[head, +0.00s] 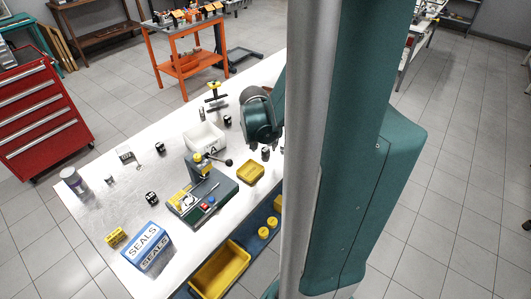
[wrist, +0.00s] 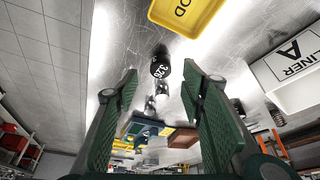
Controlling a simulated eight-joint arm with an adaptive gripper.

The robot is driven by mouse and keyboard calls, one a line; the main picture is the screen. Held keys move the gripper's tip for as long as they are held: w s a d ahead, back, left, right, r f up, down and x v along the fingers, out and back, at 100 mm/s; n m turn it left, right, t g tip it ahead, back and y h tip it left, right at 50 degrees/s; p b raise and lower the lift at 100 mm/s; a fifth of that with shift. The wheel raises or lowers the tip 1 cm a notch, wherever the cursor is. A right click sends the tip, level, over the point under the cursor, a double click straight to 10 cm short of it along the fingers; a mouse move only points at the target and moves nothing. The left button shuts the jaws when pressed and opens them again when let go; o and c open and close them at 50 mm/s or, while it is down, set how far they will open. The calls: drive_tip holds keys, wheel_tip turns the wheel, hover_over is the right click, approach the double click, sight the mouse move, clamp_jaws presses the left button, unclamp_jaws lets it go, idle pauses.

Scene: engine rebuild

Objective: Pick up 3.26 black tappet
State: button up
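A black tappet (wrist: 160,68) with a white number shows in the wrist view between and beyond my finger pads. The number is turned over and small; it seems to begin with 3, but I cannot read all of it. My gripper (wrist: 160,74) is open, with its two green pads wide apart and nothing between them. In the head view my gripper (head: 262,144) hangs over the bench, right by a small black tappet (head: 265,155). I cannot tell the exact gap between them.
A yellow bin (wrist: 186,14) and a white bin marked LINER A (wrist: 288,68) lie near the tappet. In the head view, a green press fixture (head: 203,203), a blue SEALS box (head: 147,247) and other black tappets (head: 160,148) stand on the bench. The bench's left part has free room.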

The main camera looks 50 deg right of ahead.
sight(265, 150)
drive_tip(key=shift+f, duration=0.15)
drive_tip(key=shift+b+x, duration=0.55)
drive_tip(key=shift+x, duration=1.95)
drive_tip(key=shift+w, duration=0.1)
drive_tip(key=c, duration=1)
